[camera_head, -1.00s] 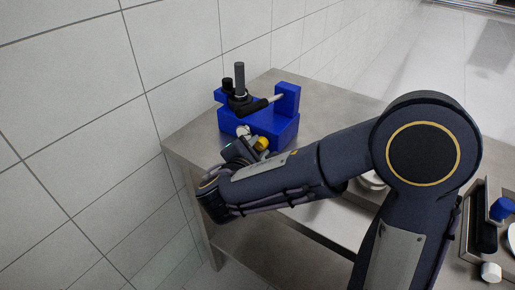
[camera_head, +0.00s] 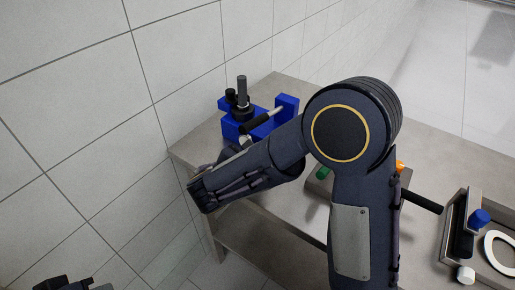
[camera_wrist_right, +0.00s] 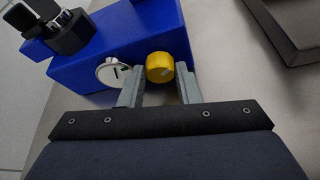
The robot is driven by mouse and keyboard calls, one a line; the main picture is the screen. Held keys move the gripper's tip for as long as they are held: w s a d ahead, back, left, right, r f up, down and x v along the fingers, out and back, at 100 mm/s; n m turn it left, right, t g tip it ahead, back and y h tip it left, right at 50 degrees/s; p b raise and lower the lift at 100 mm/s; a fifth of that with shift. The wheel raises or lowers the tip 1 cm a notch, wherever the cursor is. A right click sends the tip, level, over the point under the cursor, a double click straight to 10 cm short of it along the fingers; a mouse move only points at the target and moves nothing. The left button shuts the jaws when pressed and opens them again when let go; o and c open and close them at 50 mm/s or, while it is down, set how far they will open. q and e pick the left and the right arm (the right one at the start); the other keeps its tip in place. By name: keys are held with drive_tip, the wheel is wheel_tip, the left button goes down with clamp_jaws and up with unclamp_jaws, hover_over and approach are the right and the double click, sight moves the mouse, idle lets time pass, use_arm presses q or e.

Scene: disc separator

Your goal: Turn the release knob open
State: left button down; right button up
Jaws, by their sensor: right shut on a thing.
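The blue disc separator (camera_head: 232,125) stands on the far left end of the metal table. Its body fills the upper part of the right wrist view (camera_wrist_right: 88,72). The yellow release knob (camera_wrist_right: 160,67) is on its front face, and my arm hides it in the head view. My right gripper (camera_wrist_right: 160,80) has one finger on each side of the knob and is shut on it. In the head view my right arm covers that gripper. A dark part of my left gripper (camera_head: 65,284) shows at the bottom left edge; its jaws cannot be made out.
A tray with a blue-capped item (camera_head: 480,217) and a white ring (camera_head: 500,252) is at the right. A tiled wall is close on the left.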

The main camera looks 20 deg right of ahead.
drive_tip(key=shift+n+p, duration=0.3)
drive_tip(key=shift+p, duration=0.15)
drive_tip(key=o, duration=1)
drive_tip(key=shift+v, duration=3.95)
drive_tip(key=shift+w+a, duration=0.1)
drive_tip(key=shift+w, duration=0.05)
